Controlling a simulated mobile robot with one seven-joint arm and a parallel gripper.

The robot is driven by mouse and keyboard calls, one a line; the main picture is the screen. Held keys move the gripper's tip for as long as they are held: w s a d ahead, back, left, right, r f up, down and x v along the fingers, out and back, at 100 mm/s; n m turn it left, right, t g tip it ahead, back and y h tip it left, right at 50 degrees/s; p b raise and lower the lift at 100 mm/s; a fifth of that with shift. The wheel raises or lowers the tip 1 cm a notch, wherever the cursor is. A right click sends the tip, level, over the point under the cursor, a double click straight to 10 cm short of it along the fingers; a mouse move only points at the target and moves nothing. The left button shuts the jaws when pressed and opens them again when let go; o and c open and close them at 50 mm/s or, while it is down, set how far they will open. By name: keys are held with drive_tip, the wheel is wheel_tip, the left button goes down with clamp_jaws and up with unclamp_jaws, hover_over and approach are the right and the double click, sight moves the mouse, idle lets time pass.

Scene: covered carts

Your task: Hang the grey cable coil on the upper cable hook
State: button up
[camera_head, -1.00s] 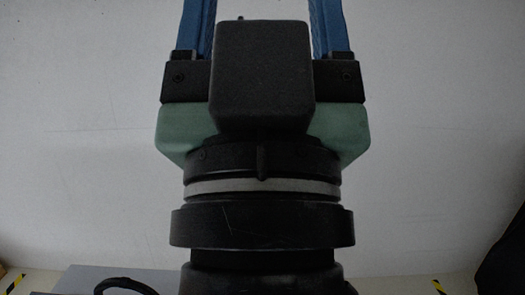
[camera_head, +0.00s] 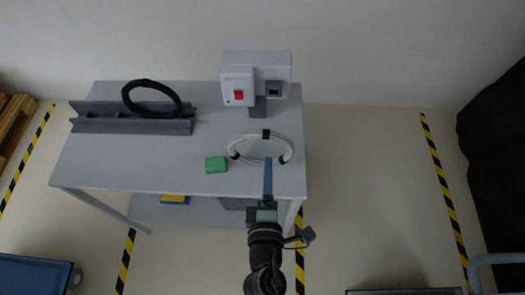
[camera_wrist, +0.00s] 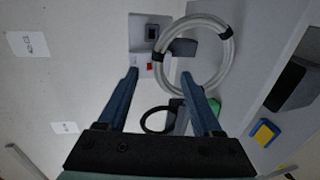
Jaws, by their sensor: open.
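The grey cable coil (camera_head: 287,139) is a pale ring with black ties at the right end of the grey table (camera_head: 120,165). It also shows in the wrist view (camera_wrist: 229,64), beyond and right of the fingertips. My gripper (camera_head: 268,162) reaches over the table's front right edge, and its blue fingers overlap the coil's near side in the head view. In the wrist view the fingers (camera_wrist: 159,73) are spread apart with nothing held between them. Whether they touch the coil cannot be told. I cannot make out the upper cable hook in either view.
A black coil (camera_head: 128,88) stands in a grey channelled rack (camera_head: 150,126) at the table's left. A white box (camera_head: 272,62) with a red switch stands behind the grey coil. A green block (camera_head: 216,164) lies left of the coil. Floor right of the table is clear.

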sight(268, 139)
drive_tip(key=shift+w+a+f, duration=0.1)
drive_tip(key=shift+w+f, duration=0.35)
drive_tip(key=shift+w, duration=1.7)
drive_tip(key=shift+w+d+f, duration=0.1)
drive_tip(key=shift+w+f, duration=0.3)
drive_tip(key=shift+w, duration=1.7)
drive_tip(key=shift+w+a+f, duration=0.1)
drive_tip(key=shift+w+f, duration=0.35)
drive_tip(key=shift+w, duration=1.7)
clamp_jaws()
drive_tip(key=shift+r, duration=0.1)
